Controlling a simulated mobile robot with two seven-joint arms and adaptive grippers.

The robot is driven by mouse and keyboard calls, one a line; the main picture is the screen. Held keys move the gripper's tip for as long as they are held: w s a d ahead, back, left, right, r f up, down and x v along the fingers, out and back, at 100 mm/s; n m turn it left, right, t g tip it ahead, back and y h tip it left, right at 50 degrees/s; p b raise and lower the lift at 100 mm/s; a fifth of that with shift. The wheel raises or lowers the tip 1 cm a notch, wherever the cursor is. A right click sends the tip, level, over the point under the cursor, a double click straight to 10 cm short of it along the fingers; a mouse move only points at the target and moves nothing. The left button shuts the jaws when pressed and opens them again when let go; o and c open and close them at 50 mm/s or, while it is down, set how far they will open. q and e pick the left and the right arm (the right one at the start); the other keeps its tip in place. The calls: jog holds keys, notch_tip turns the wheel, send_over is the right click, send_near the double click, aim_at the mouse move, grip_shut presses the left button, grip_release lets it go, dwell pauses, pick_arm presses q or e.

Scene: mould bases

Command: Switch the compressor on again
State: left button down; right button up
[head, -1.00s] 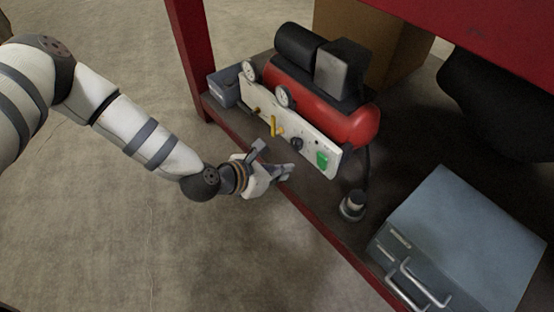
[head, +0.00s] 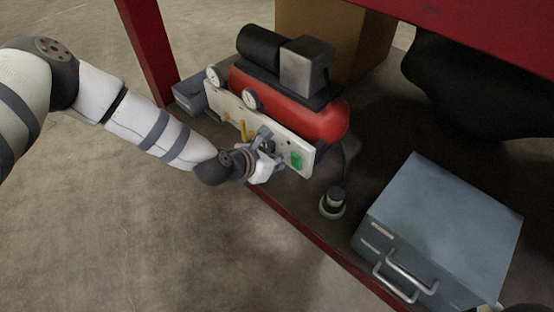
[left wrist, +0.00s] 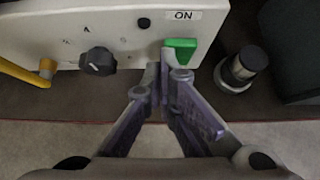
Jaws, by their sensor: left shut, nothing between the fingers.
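The compressor has a red tank (head: 300,115) and a white front panel (head: 222,106); it stands on the shelf under the red bench. The green switch (head: 296,160) is at the panel's right end. In the left wrist view the green switch (left wrist: 182,46) sits below an "ON" label (left wrist: 183,15). My left gripper (head: 277,150) is in front of the panel, just left of the switch in the head view. In the left wrist view its fingertips (left wrist: 166,62) are together and empty, at the switch's lower left edge. I cannot tell whether they touch it. My right gripper is not in view.
A black knob (left wrist: 98,62) and a yellow lever (left wrist: 22,74) are left of the switch. A dark round-based object (head: 333,203) stands right of the compressor. A blue-grey metal box (head: 440,215) is further right. The red bench leg (head: 148,50) rises at the left.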

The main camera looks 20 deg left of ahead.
pick_arm(q)
jog(key=shift+w+d+r+g, duration=0.15)
jog(key=shift+w+r+g, duration=0.15)
jog(key=shift+g, duration=0.1)
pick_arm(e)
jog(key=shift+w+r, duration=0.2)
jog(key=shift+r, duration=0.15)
pick_arm(q)
jog(key=shift+r+p, duration=0.7)
jog(key=shift+r, duration=0.1)
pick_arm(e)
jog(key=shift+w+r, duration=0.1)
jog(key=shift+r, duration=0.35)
